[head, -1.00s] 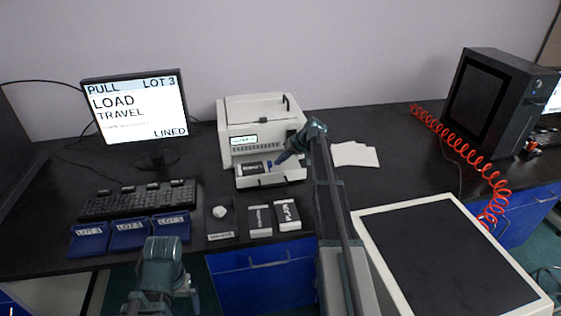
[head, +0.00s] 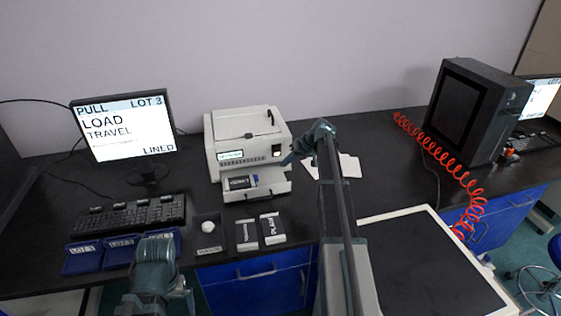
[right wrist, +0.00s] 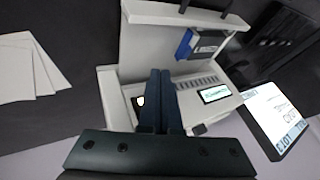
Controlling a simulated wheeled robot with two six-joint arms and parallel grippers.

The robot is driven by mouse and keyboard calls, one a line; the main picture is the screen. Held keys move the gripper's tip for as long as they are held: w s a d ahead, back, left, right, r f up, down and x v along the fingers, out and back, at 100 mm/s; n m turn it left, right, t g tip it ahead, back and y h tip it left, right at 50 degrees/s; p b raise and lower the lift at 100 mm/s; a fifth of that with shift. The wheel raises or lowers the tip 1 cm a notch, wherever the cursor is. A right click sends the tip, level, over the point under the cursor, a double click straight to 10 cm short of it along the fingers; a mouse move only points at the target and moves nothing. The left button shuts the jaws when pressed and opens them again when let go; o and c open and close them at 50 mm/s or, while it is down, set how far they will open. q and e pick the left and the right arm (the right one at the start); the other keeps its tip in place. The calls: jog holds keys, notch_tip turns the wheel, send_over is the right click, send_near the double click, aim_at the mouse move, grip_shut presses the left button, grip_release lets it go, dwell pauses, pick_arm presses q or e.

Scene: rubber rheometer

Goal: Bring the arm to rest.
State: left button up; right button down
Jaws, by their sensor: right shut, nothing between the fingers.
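My right gripper (head: 287,161) is shut and empty, in the air at the right front corner of the white rheometer (head: 243,137). In the right wrist view its two fingers (right wrist: 159,98) are together, in front of the machine. The rheometer's drawer (head: 270,188) is out and holds a black, white-labelled block (head: 238,183) with a blue part (head: 254,180) at its right end. The labelled block also shows in the right wrist view (right wrist: 208,42). My left arm's end (head: 155,265) is low at the front left, before the blue trays; its fingers cannot be made out.
A monitor (head: 124,127), keyboard (head: 130,215) and blue lot trays (head: 83,257) are at left. Two labelled blocks (head: 247,235) and a dark dish (head: 208,243) lie before the drawer. White sheets (head: 345,165), a red coiled hose (head: 440,160) and a black-topped white panel (head: 425,265) are at right.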

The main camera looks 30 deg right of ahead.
jog(key=shift+s+d+r, duration=0.2)
jog(key=shift+r, duration=0.1)
jog(key=shift+a, duration=0.1)
jog(key=s+a+f+n+g, duration=0.1)
jog(key=s+a, duration=0.3)
jog(key=a, duration=0.4)
jog(key=s+a+f+g, duration=0.1)
jog(key=s+a, duration=0.3)
jog(key=a, duration=0.5)
jog(key=s+a+f+n+g+h, duration=0.1)
jog(key=s+a, duration=0.3)
jog(key=a, duration=0.5)
jog(key=shift+s+f+n+g, duration=0.1)
jog(key=shift+s+n+g, duration=0.2)
jog(key=shift+g, duration=0.2)
jog(key=s+a+n+h, duration=0.1)
jog(key=s+a, duration=0.3)
jog(key=s, duration=0.3)
jog(key=s+a+g+h, duration=0.1)
jog(key=s+a+h, duration=0.1)
jog(key=s+a, duration=0.3)
jog(key=s+a+f+n+g+h, duration=0.1)
jog(key=s+a, duration=0.3)
jog(key=s, duration=0.6)
jog(key=shift+s+a+n+h, duration=0.3)
jog(key=shift+a+h, duration=0.05)
jog(key=shift+h, duration=0.05)
